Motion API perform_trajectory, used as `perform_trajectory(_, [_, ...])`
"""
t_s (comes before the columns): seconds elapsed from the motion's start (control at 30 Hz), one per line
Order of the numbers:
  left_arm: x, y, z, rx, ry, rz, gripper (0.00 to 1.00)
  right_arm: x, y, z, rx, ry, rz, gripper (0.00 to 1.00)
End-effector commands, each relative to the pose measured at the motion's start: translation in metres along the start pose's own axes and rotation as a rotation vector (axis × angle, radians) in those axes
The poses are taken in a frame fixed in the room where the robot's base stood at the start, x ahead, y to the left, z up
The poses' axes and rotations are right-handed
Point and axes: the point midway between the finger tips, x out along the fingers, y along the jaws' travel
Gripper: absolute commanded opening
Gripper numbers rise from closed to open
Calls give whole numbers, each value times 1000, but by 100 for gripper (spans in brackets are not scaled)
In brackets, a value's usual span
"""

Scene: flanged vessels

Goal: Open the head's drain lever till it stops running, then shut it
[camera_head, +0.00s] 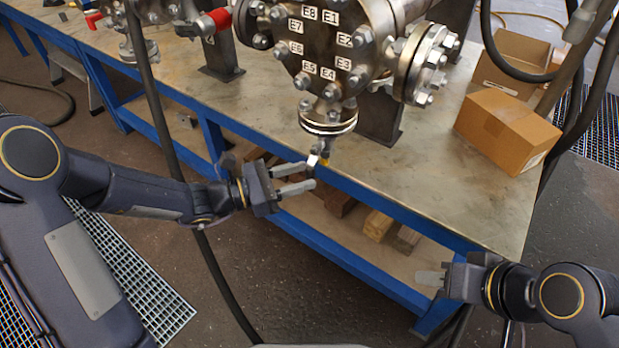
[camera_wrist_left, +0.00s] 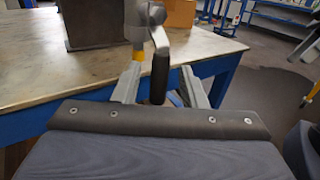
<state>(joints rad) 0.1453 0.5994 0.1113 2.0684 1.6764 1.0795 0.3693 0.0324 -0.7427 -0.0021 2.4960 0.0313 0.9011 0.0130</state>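The steel vessel head (camera_head: 325,45), with bolts and labels E1 to E8, overhangs the bench's front edge. Below its bottom flange is the drain valve (camera_wrist_left: 138,22), with a yellow outlet (camera_head: 325,160). The drain lever (camera_wrist_left: 160,75) has a bright metal arm and a dark grip, hanging down in the left wrist view. My left gripper (camera_head: 312,175) is open just below the valve. In the left wrist view its fingers (camera_wrist_left: 160,86) stand either side of the grip, with gaps showing. My right gripper (camera_head: 430,278) is away at lower right; its finger gap is hidden. No liquid stream is discernible.
The bench (camera_head: 440,190) has a blue frame and wooden blocks (camera_head: 378,224) on its lower shelf. Cardboard boxes (camera_head: 508,130) sit at its right end. A red-handled valve (camera_head: 215,20) is at upper left. Dark hoses (camera_head: 160,120) hang across the view.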

Motion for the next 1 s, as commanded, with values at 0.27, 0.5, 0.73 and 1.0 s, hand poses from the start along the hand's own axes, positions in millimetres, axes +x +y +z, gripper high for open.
perform_trajectory(0.27, [28, 0, 0, 1, 1, -1, 38, 7, 3, 4, 0, 0, 0, 36])
perform_trajectory(0.5, [29, 0, 0, 1, 1, 0, 38, 7, 3, 4, 0, 0, 0, 36])
perform_trajectory(0.73, [29, 0, 0, 1, 1, 0, 12, 7, 3, 4, 0, 0, 0, 36])
perform_trajectory(1.0, [29, 0, 0, 1, 1, 0, 0, 7, 3, 4, 0, 0, 0, 36])
